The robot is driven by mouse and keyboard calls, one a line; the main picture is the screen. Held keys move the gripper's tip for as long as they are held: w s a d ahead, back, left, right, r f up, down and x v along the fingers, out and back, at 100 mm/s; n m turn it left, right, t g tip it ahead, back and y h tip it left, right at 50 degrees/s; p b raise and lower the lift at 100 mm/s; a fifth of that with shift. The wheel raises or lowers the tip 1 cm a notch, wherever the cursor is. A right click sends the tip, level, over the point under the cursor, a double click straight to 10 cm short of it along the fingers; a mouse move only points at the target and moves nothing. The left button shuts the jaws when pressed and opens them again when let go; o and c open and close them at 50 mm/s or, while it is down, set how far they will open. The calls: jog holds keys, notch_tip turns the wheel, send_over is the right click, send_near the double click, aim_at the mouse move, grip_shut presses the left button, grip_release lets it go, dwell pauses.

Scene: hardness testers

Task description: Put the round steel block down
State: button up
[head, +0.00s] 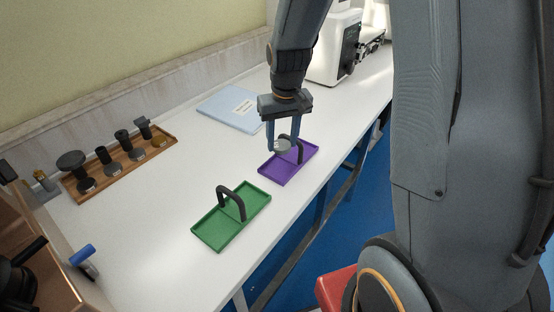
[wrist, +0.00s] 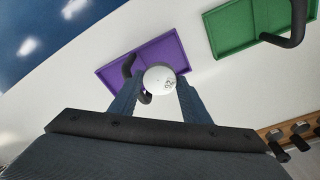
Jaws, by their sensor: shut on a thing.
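My gripper (head: 282,143) is shut on the round steel block (head: 282,145), a small grey disc between its fingertips. In the wrist view the block (wrist: 159,79) shows a pale round face with small dark marks on one side. The block is in front of the purple tray (head: 272,172) in the head view, close to the tray's dark handle (head: 300,150). In the wrist view it covers part of the purple tray (wrist: 117,75) and its handle. I cannot tell how high above the tray it is.
An empty green tray (head: 218,236) with a dark arched handle stands nearer. A wooden rack (head: 110,172) with several dark fittings lies along the wall. A pale blue folder (head: 225,108) lies behind the purple tray. A white machine (head: 332,62) stands at the back. White table is bare between.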

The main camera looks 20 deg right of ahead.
aim_at(280, 147)
jog(key=f, duration=0.4)
jog(key=shift+a, duration=0.35)
jog(key=shift+f+p, duration=0.5)
jog(key=shift+f, duration=1.4)
jog(key=shift+f, duration=0.15)
jog(key=o, duration=1.1)
jog(key=r, duration=0.4)
jog(key=s+r+b, duration=0.1)
jog(key=r, duration=0.7)
jog(key=shift+s+d+b, duration=0.1)
jog(key=shift+s+b, duration=0.15)
jog(key=shift+b, duration=0.1)
jog(key=shift+g, duration=0.4)
jog(key=s, duration=0.5)
jog(key=s+f, duration=0.1)
jog(key=s, duration=0.9)
jog(key=shift+s+a+f, duration=0.25)
jog(key=shift+s+f, duration=0.05)
jog(key=shift+s, duration=0.05)
